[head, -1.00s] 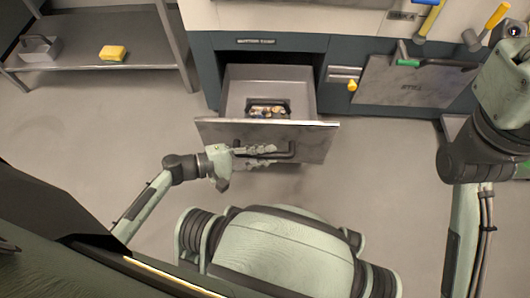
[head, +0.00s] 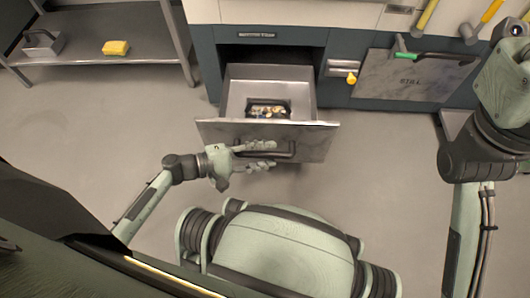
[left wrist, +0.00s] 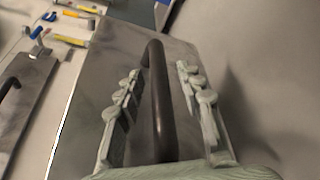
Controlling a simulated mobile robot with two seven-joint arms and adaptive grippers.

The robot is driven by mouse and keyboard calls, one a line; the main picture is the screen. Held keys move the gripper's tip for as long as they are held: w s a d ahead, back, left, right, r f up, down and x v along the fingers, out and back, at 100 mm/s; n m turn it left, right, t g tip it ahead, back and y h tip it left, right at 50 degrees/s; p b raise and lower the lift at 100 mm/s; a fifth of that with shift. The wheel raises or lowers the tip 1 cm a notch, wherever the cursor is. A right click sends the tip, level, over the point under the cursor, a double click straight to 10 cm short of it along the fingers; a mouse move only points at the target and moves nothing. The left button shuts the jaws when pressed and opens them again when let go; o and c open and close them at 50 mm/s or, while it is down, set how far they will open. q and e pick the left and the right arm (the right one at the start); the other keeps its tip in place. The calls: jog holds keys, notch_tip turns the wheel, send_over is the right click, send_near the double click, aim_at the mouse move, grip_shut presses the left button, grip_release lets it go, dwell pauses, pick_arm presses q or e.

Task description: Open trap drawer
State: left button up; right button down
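The drawer (head: 232,94) in the dark cabinet is pulled well out, with its grey front panel (head: 215,130) facing me. A small dark tray of mixed bits (head: 267,108) lies inside it. The dark bar handle (head: 285,156) is on the panel; it also shows in the left wrist view (left wrist: 160,100). My left gripper (head: 268,154) is at the handle, with one finger on each side of the bar. In the left wrist view, gaps show between the bar and both fingers of the left gripper (left wrist: 162,100). My right gripper is not in view; only arm links show.
A metal shelf (head: 100,21) with a yellow sponge (head: 116,47) and a grey caddy (head: 42,42) stands at the left. A marbled panel with a handle (head: 400,80) is on the cabinet at the right. Tools lie on the counter above. The floor around the drawer is clear.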

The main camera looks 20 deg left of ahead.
pick_arm(q)
jog(key=shift+r, duration=0.1)
notch_tip(320, 180, up, 10)
jog(key=shift+f, duration=0.1)
dwell(0.4)
dwell(0.5)
